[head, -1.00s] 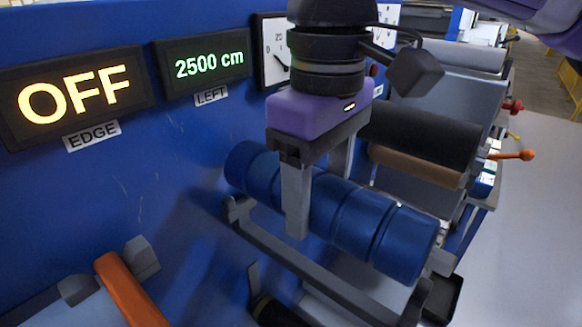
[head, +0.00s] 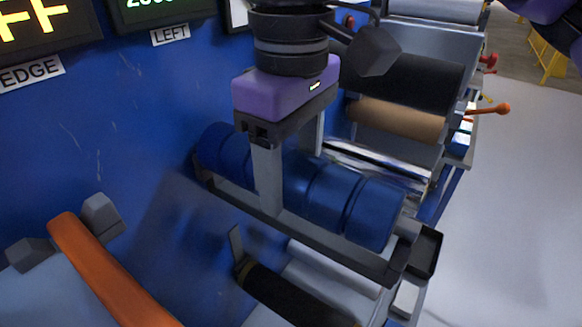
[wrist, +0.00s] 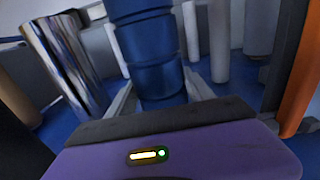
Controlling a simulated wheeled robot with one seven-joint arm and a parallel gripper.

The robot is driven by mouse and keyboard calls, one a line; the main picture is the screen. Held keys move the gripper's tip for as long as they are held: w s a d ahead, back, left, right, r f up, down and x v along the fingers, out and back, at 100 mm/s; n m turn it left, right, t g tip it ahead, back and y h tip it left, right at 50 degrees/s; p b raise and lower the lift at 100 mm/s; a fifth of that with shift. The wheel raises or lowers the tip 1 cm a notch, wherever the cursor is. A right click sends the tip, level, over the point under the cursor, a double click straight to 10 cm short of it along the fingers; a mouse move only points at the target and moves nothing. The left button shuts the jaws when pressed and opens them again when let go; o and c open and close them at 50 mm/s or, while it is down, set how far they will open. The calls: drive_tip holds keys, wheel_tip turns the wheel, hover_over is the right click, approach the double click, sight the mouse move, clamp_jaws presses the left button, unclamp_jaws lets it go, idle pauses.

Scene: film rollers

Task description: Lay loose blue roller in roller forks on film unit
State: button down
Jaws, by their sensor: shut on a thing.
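The blue roller (head: 335,195), ribbed with dark bands, lies lengthwise from the blue wall toward the front right. My gripper (head: 293,178) points down and is shut across the roller's middle, one finger on each side. The grey roller forks (head: 398,262) stand on a dark bar along the roller's near side. The roller's grey end pin (head: 408,228) is close to the right fork. The roller's left end is beside the left fork (head: 201,172); whether the pins rest in the slots I cannot tell. The wrist view shows the blue roller (wrist: 150,45) between my fingers.
A black roller (head: 405,85) and a brown roller (head: 395,120) sit behind. A shiny metal roller (head: 375,170) lies just beyond the blue one. An orange bar (head: 105,265) is at the lower left. A dark roller (head: 290,298) lies below. Pale floor is clear at right.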

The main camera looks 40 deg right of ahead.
drive_tip(key=shift+s+f+b, duration=0.1)
drive_tip(key=shift+f+b, duration=0.75)
drive_tip(key=shift+f, duration=0.05)
idle(0.7)
drive_tip(key=shift+c, duration=1.5)
unclamp_jaws()
drive_tip(key=shift+r, duration=3.9)
